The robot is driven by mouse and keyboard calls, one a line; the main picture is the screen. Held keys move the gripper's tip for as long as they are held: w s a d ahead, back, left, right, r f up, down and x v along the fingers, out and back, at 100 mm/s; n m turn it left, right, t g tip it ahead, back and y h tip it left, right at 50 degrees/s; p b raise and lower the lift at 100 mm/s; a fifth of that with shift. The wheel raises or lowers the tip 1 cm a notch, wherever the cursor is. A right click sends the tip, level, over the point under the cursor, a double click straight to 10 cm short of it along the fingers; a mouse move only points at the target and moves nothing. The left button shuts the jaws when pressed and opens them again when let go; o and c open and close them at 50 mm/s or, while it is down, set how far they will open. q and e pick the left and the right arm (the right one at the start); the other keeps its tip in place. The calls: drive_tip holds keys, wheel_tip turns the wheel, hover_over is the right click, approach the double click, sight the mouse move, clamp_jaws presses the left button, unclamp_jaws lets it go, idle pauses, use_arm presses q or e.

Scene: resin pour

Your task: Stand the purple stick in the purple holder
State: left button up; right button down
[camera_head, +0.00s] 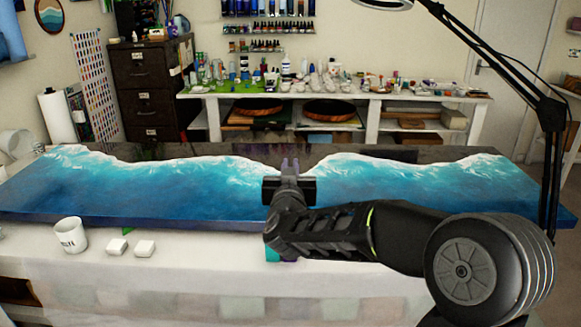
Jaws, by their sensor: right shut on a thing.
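My right gripper (289,172) is in the middle of the view, over the blue resin table, pointing away from me. It is shut on a thin purplish piece that shows only as small bits at the fingertips, which looks like the purple stick. My own gripper and wrist hide most of it, so I cannot tell its tilt. A small purple patch (289,259) shows under my right wrist at the front edge, beside a teal patch; I cannot tell if it is the holder. My left gripper is not in view.
The blue and white resin slab (130,195) spans the table. A black lamp arm (551,150) rises at the right. A crowded white bench (385,100) stands behind.

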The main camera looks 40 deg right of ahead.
wheel_tip(320, 180, down, 10)
drive_tip(key=b, duration=0.8)
drive_tip(key=shift+f, duration=0.15)
drive_tip(key=c, duration=1.4)
unclamp_jaws()
drive_tip(key=shift+c, duration=0.2)
drive_tip(key=v, duration=0.7)
drive_tip(key=shift+s+a+b, duration=0.25)
drive_tip(key=shift+s+b, duration=0.05)
drive_tip(key=shift+b, duration=0.1)
